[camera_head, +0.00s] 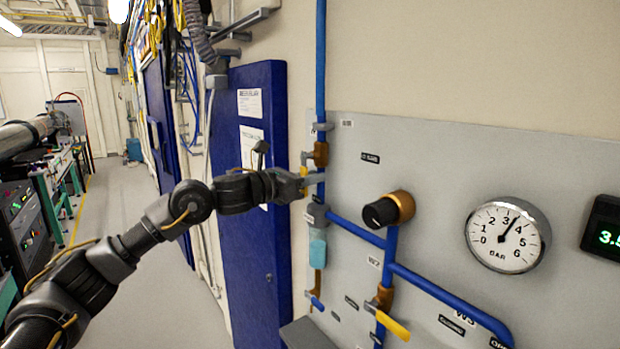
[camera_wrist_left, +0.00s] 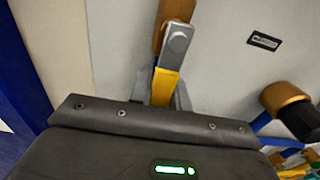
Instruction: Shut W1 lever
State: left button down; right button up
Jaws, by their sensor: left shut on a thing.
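The W1 valve is a brass body (camera_head: 320,154) on the upright blue pipe near the panel's left edge. Its lever has a grey metal end (camera_wrist_left: 177,42) and a yellow grip (camera_wrist_left: 165,88). My left gripper (camera_head: 305,184) is at the valve, just below the brass body, reaching in from the left. In the left wrist view the yellow grip lies between the fingers of my left gripper (camera_wrist_left: 163,95), which are shut on it. The fingers hide much of the lever in the head view. My right gripper is not in view.
A black-and-brass knob (camera_head: 381,212), a round gauge (camera_head: 507,236) reading a little above 3 bar, and a digital display (camera_head: 604,236) sit to the right. Another yellow lever (camera_head: 393,326) is lower down. A blue door (camera_head: 255,200) stands left of the panel.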

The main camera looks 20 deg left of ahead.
pick_arm(q)
jog(key=shift+n, duration=0.3)
jog(key=shift+s+d+n+b, duration=0.35)
jog(key=shift+n+b, duration=0.2)
jog(key=shift+n, duration=0.25)
jog(key=shift+s+d+r+n+b, duration=0.2)
jog(key=shift+d+n+b, duration=0.1)
jog(key=shift+n, duration=0.6)
jog(key=shift+s+d+r+n, duration=0.2)
jog(key=shift+s+d+n, duration=0.1)
jog(key=shift+n, duration=0.6)
jog(key=n, duration=0.2)
jog(key=shift+s+d+r+n, duration=0.25)
jog(key=shift+d+r+n, duration=0.1)
jog(key=shift+r+n, duration=0.05)
jog(key=n, duration=0.1)
jog(key=r+n+p, duration=0.1)
jog(key=n, duration=0.1)
jog(key=d+r+n, duration=0.1)
jog(key=shift+s, duration=0.35)
jog(key=shift+s+d+r+n+p, duration=0.1)
jog(key=shift+r+n+p, duration=0.3)
jog(key=shift+n, duration=0.5)
jog(key=shift+a+r+n+p, duration=0.1)
jog(key=shift+r+n+p, duration=0.15)
jog(key=shift+n+p, duration=0.45)
jog(key=shift+s+d+r+n+p, duration=0.1)
jog(key=shift+r+n+p, duration=0.2)
jog(key=shift+n, duration=0.8)
jog(key=shift+r, duration=0.1)
